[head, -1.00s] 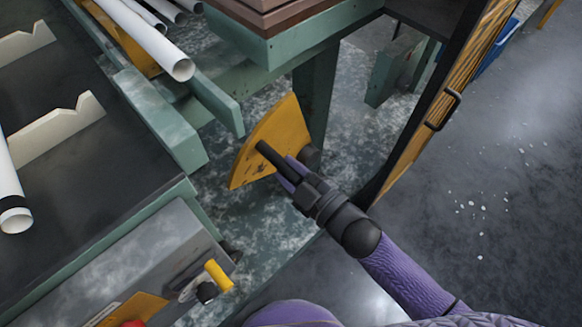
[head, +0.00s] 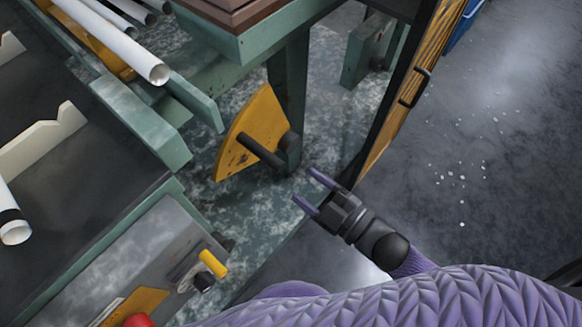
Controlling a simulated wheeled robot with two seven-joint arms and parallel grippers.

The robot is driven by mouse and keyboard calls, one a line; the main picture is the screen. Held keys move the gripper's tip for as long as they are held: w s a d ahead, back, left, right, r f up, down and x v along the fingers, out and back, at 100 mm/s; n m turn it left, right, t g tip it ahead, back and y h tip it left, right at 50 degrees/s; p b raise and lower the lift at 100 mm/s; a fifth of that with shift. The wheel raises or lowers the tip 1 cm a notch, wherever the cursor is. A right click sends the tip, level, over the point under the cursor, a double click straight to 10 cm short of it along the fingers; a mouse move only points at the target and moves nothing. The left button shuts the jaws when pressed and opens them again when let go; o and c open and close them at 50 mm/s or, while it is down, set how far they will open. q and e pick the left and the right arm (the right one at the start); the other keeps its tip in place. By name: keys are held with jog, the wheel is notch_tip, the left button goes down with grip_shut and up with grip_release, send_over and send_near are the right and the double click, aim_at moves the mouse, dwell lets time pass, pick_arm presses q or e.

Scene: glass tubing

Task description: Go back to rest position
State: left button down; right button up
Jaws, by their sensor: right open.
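My right gripper (head: 308,192) is open and empty, its two purple fingers spread apart. It is below and to the right of a yellow quarter-round plate (head: 248,128) that has a dark handle bar (head: 260,150) sticking out of it. There is a clear gap between the fingertips and the handle. My purple right forearm runs across the bottom right. My left gripper is not in view.
White tubes (head: 115,42) lie on the green-framed rack at upper left. A control panel with a yellow knob (head: 213,262) and red button (head: 137,320) is at lower left. A black-and-yellow door (head: 412,85) stands at right. Open grey floor (head: 500,180) lies beyond.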

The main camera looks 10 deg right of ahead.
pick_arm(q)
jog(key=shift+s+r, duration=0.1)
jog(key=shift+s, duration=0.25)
pick_arm(e)
jog(key=shift+s+d, duration=0.2)
jog(key=s+d+f+m+g+h+p, duration=0.1)
jog(key=s+d+f+m+g+h, duration=0.4)
jog(key=f, duration=0.5)
jog(key=s+d+f+m+g+h+p, duration=0.2)
jog(key=s+d+f+m+h, duration=0.35)
jog(key=f, duration=0.45)
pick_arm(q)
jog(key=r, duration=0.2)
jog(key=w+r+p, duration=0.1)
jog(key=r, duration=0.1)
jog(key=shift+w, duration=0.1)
pick_arm(e)
jog(key=s+d+f+m+g, duration=0.1)
jog(key=s+g, duration=0.3)
jog(key=s, duration=0.6)
jog(key=s+f+m+g+h, duration=0.1)
jog(key=s+f+g, duration=0.2)
jog(key=s, duration=0.8)
jog(key=shift+d+f+m+g, duration=0.35)
jog(key=shift+d+g, duration=0.05)
